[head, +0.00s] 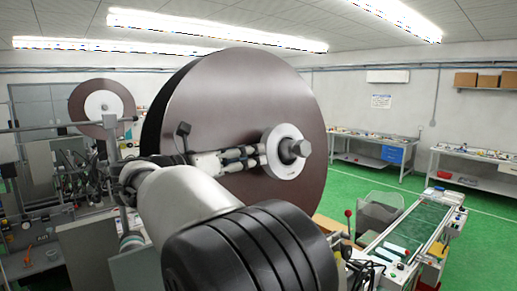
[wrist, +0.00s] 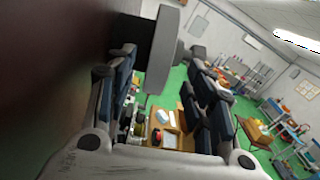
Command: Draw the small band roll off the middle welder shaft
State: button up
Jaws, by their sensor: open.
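In the head view my gripper (head: 258,156) is in front of a large brown reel (head: 220,90), with its fingertips at a pale round plate (head: 281,169) at the reel's middle. A grey shaft end (head: 296,149) sticks out of that plate. In the wrist view my gripper (wrist: 163,72) is open. The pale plate (wrist: 164,45) shows edge-on beyond and between the fingertips, with the shaft end (wrist: 190,52) to its right. Nothing is held. I cannot make out a separate small band roll or tell which shaft is the middle welder one.
The brown reel's face (wrist: 50,70) fills the wrist view's left side, close to my gripper. A second brown reel (head: 101,108) stands at the far left above machinery. A green-topped conveyor (head: 420,228) is at lower right. Open green floor (head: 385,180) lies beyond.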

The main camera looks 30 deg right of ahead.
aim_at(270, 151)
jog(key=shift+w+d+p, duration=0.15)
jog(key=shift+d+p, duration=0.05)
jog(key=shift+d, duration=0.85)
jog(key=shift+w+d+p, duration=0.1)
jog(key=shift+d+p, duration=0.1)
jog(key=shift+d, duration=0.85)
grip_shut()
jog(key=shift+r+b, duration=0.2)
jog(key=shift+b, duration=0.2)
jog(key=shift+s, duration=0.1)
jog(key=shift+s+d+r+b, duration=0.15)
jog(key=shift+s+r+b, duration=0.05)
jog(key=shift+s+b, duration=0.7)
jog(key=shift+s+d+r+b, duration=0.1)
jog(key=shift+s+r+b, duration=0.1)
jog(key=shift+s+b, duration=0.65)
jog(key=s+d+r+b, duration=0.1)
jog(key=s+r+b, duration=0.1)
jog(key=s+b, duration=0.3)
jog(key=shift+s, duration=1.8)
